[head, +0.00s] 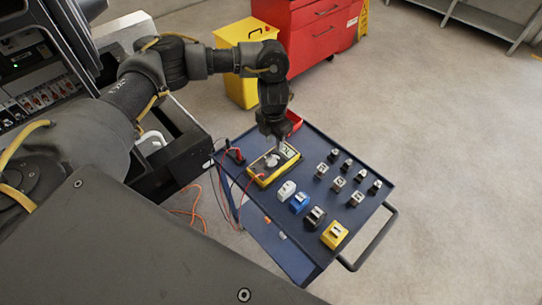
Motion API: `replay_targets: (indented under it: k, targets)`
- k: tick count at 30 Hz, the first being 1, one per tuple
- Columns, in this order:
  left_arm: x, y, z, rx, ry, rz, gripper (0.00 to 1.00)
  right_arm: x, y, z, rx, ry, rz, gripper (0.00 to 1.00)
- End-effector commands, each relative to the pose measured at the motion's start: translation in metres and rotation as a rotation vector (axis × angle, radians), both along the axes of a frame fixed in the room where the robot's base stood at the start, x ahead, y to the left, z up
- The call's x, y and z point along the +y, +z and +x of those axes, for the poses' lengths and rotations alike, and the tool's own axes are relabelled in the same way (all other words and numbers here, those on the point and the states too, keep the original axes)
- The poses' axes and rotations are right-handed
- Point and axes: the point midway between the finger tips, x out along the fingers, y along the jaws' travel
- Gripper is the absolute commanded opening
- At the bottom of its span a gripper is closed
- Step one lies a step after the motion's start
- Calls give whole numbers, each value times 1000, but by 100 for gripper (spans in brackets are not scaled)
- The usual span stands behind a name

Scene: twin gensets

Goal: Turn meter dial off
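The yellow multimeter (274,163) lies on the blue cart top (335,213), towards its far left part. Its pale dial area shows at the middle of its face, but the dial's setting is too small to read. My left gripper (279,143) points down from above, at the meter's far edge. Its fingertips are small and dark, and I cannot tell whether they touch the meter or are apart. My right gripper is not in view.
Several small blocks and connectors, such as a yellow one (335,235) and a blue one (299,203), stand right of the meter. Red and black leads (236,155) lie left. A red tray (293,122) sits behind. A yellow bin (243,88) and red cabinet (315,32) stand beyond.

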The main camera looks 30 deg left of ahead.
Motion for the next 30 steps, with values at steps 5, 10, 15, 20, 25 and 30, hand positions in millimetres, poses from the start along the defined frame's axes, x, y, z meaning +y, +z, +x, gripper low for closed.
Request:
replay_targets:
  k: [5,10,15,20,25,30]
  targets:
    - [14,8,2,14,-3,30,35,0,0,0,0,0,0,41]
    - [14,0,2,15,-3,29,35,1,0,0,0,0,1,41]
    - [13,-27,1,18,0,27,35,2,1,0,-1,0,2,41]
    - [12,-59,1,17,1,26,35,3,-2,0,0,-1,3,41]
    - [12,-85,1,15,-1,26,35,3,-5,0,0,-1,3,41]
    - [13,-98,2,14,-2,28,35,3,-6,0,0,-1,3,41]
